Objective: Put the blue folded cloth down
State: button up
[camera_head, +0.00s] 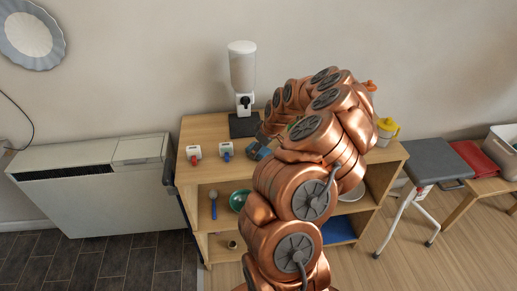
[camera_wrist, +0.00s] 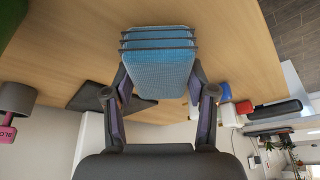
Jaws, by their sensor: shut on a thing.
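The blue folded cloth (camera_wrist: 158,72) is a layered, textured pad between the two fingers of my gripper (camera_wrist: 158,88) in the wrist view. My gripper is shut on it, with a finger at each side. The cloth is over the light wooden top (camera_wrist: 240,60); I cannot tell whether it touches it. My copper arm hides most of my gripper and the top's middle there.
A white item with red (camera_head: 193,153) and one with blue (camera_head: 226,151) stand left of the cloth. A dispenser (camera_head: 242,70) stands behind on a dark base (camera_head: 240,127). A yellow-topped item (camera_head: 387,130) is at the right. A grey stool (camera_head: 436,160) stands beside the shelf unit.

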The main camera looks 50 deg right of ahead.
jog(key=shift+f, duration=0.2)
jog(key=o, duration=1)
jog(key=shift+o, duration=0.2)
jog(key=shift+r, duration=0.1)
